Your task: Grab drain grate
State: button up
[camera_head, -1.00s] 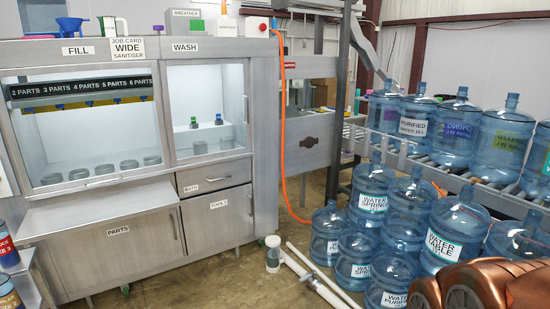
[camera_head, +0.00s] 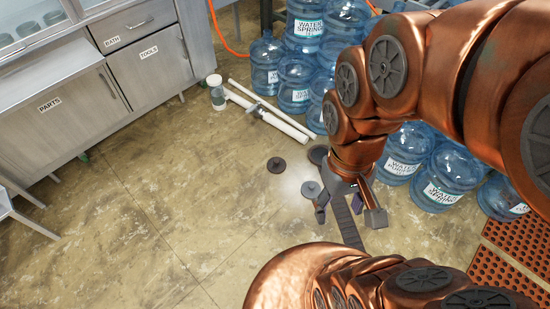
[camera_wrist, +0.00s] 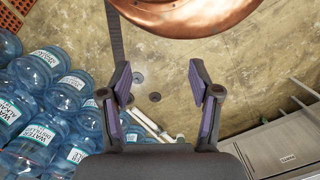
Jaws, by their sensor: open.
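No thing is labelled as the drain grate, and I cannot tell for certain which it is. A long dark strip (camera_head: 346,224) lies on the floor below my gripper, and it also shows at the top left of the wrist view (camera_wrist: 115,32). A dark disc with a small raised centre (camera_head: 276,165) and a flat dark disc (camera_head: 318,154) lie beyond it. My gripper (camera_wrist: 161,76) is open and empty, with purple pads apart. It points down above the floor (camera_head: 345,206).
Several blue water jugs (camera_head: 402,150) stand close to my arm's right. A steel cabinet (camera_head: 150,62) is at the upper left. A red perforated mat (camera_head: 512,262) is lower right. The left floor is clear.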

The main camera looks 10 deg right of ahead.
aim_at(276, 165)
jog(key=z, duration=0.2)
jog(key=i, duration=1.35)
jog(key=u, duration=0.8)
